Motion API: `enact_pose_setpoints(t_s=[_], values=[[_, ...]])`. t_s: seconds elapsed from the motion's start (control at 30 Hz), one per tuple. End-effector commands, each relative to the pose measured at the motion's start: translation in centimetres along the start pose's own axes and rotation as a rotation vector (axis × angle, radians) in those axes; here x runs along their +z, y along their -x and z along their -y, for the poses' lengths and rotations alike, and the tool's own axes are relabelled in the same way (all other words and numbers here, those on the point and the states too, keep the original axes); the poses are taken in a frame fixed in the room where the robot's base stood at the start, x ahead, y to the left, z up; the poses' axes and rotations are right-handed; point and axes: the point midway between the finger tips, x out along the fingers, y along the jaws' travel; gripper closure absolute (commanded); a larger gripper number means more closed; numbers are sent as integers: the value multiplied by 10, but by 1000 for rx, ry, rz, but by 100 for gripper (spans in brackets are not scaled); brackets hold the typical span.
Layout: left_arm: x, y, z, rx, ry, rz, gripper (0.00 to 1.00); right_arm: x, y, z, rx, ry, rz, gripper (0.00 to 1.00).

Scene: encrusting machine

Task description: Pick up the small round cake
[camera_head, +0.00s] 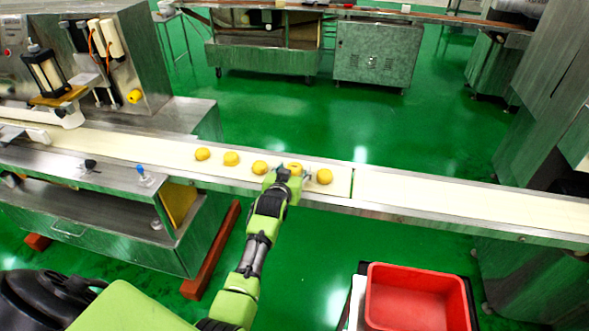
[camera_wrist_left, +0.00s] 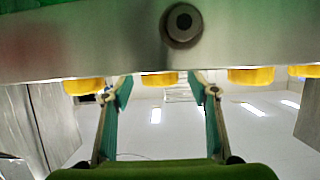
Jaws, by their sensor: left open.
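Several small round yellow cakes lie in a row on the pale conveyor belt in the head view, among them one at the left end (camera_head: 202,154), a middle one (camera_head: 260,168) and one at the right end (camera_head: 325,176). My left gripper (camera_head: 289,176) is at the belt's near edge, in front of another cake (camera_head: 295,167) that it partly covers. In the left wrist view, which looks upside down, the open fingers (camera_wrist_left: 160,86) stand on both sides of one cake (camera_wrist_left: 160,78). That cake appears beyond the fingertips, and I cannot tell whether they touch it. My right gripper is not in view.
The conveyor belt (camera_head: 440,197) runs on to the right, empty there. Its metal side rail (camera_wrist_left: 60,45) is close to the left gripper. An encrusting machine (camera_head: 130,50) stands at the left. A red crate (camera_head: 418,272) stands at the lower right.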

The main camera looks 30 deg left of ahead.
Motion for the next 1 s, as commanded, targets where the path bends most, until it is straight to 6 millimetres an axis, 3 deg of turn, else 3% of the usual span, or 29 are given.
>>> enact_pose_setpoints(t_s=[0.17, 0.3, 0.33, 0.77, 1.0], values=[[0, 0, 0, 0, 0, 0, 46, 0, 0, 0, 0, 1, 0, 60], [0, 0, 0, 0, 0, 0, 83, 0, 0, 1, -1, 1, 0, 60], [0, 0, 0, 0, 0, 0, 88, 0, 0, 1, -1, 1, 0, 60], [-5, 2, 0, 0, 0, -3, 88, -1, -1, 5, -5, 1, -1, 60], [-32, 11, 0, -1, 0, -7, 88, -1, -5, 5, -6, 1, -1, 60]])
